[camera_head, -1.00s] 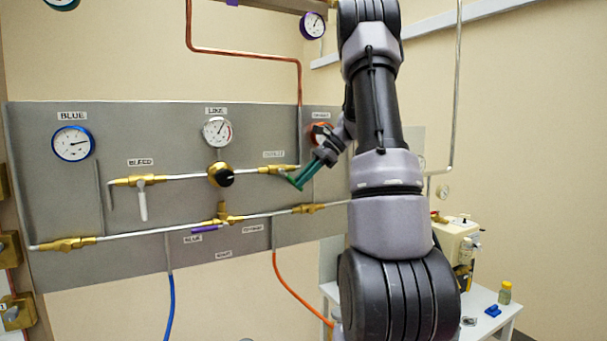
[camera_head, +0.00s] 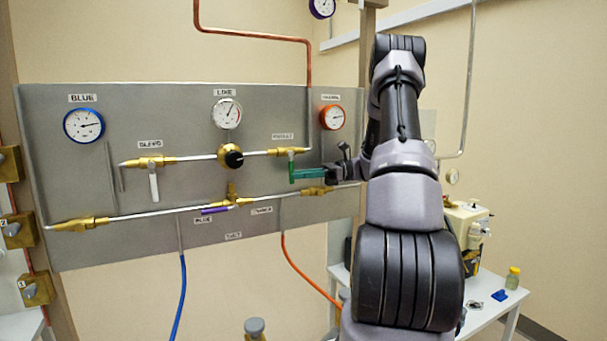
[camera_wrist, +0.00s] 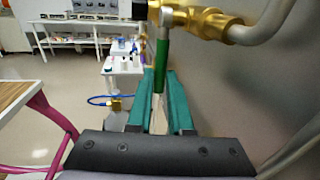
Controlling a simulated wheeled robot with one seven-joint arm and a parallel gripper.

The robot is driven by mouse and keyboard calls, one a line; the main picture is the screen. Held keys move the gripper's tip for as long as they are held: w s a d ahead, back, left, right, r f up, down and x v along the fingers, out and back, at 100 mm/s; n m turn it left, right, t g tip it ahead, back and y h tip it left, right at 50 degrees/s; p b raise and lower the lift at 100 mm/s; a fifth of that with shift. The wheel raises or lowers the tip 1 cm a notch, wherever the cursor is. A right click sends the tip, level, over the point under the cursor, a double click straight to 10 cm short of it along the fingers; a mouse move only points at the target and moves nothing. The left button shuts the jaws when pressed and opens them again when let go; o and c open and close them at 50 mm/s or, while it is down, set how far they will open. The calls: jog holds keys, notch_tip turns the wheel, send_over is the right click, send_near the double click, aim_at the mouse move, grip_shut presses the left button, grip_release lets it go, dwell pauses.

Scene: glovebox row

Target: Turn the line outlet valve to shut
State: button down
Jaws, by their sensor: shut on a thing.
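The line outlet valve (camera_head: 288,152) is a brass body on the upper pipe, right of the black-knobbed regulator (camera_head: 233,156), under a small label. Its green lever (camera_head: 291,169) hangs about straight down, across the pipe. My gripper (camera_head: 298,173) reaches in from the right with its teal fingers shut on the lever. In the wrist view the brass valve (camera_wrist: 205,20) is at the top, and the green lever (camera_wrist: 162,65) comes down between my two fingertips (camera_wrist: 160,78). The fingers hide the lever's lower end in part.
The bleed valve (camera_head: 150,162) has a white lever hanging down at the left. The lower pipe (camera_head: 150,212) with a purple lever (camera_head: 214,210) runs just below my gripper. Blue (camera_head: 183,290) and orange (camera_head: 305,275) hoses hang beneath. A white side table (camera_head: 490,315) stands at the right.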

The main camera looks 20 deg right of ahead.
jog(key=shift+a+y, duration=0.25)
jog(key=shift+y, duration=0.05)
jog(key=c, duration=1.1)
grip_release()
jog(key=shift+f, duration=0.1)
jog(key=s+d, duration=0.1)
jog(key=d, duration=0.9)
jog(key=shift+s+d, duration=0.35)
